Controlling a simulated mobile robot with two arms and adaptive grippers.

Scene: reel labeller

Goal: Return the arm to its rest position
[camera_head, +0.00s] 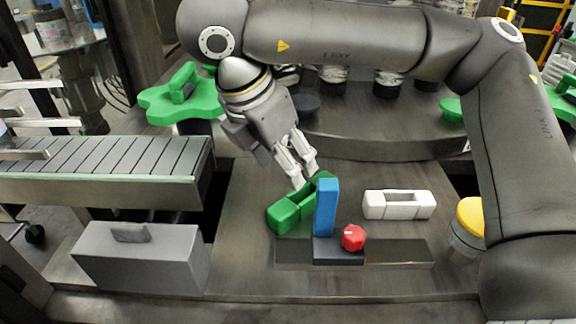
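My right arm comes in from the right and arches across the top of the head view. Its gripper (304,178) points down at the far end of a green block with a slot (286,216). The fingertips are close together and overlap the block's far end in the picture. I cannot tell whether they touch or grip it. The green block lies at an angle on the metal table, partly hidden by a blue upright block. My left gripper is not in view.
The blue upright block (326,205) and a red knob (353,238) sit on a dark base. A white slotted block (399,205) lies to the right. A conveyor (100,160) and grey box (140,258) are left. A yellow-lidded jar (469,222) stands right, partly hidden by my arm.

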